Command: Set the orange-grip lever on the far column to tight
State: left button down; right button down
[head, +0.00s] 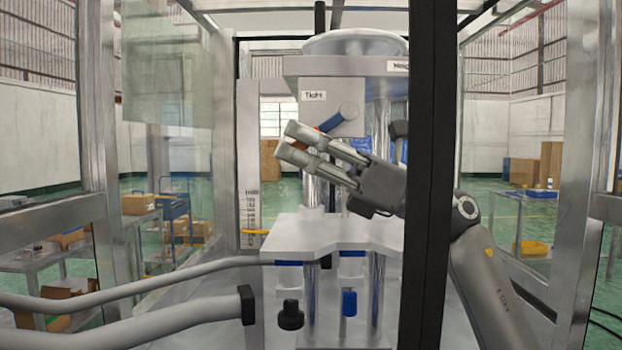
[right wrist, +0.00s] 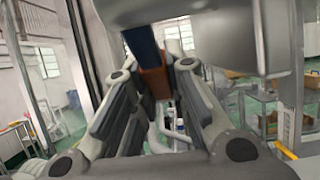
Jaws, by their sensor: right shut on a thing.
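The lever is on the upper block of the far column, under a "Tight" label (head: 314,95). Its blue arm (head: 331,122) slopes down and left from a grey round pivot (head: 348,110); most of the orange grip is hidden behind my fingers in the head view. My right gripper (head: 295,142) reaches in from the right at the lever. In the right wrist view, the orange grip (right wrist: 155,83) lies between the two fingers, below the blue arm (right wrist: 142,45). The right gripper is shut on the orange grip. My left gripper is not in view.
A dark upright post (head: 430,180) stands close in front of my right arm. A pale plate (head: 335,232) spans the columns below the gripper. Grey tubes (head: 140,320) run across the lower left. Metal frame posts and glass panels enclose both sides.

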jog(key=shift+a+r+y, duration=0.15)
jog(key=shift+r+y, duration=0.1)
jog(key=shift+y, duration=0.15)
jog(key=c, duration=1.6)
grip_release()
jog(key=shift+o, duration=0.9)
jog(key=shift+s, duration=0.15)
jog(key=shift+d, duration=0.2)
jog(key=v, duration=0.7)
jog(key=shift+d+f, duration=0.25)
jog(key=shift+d, duration=0.05)
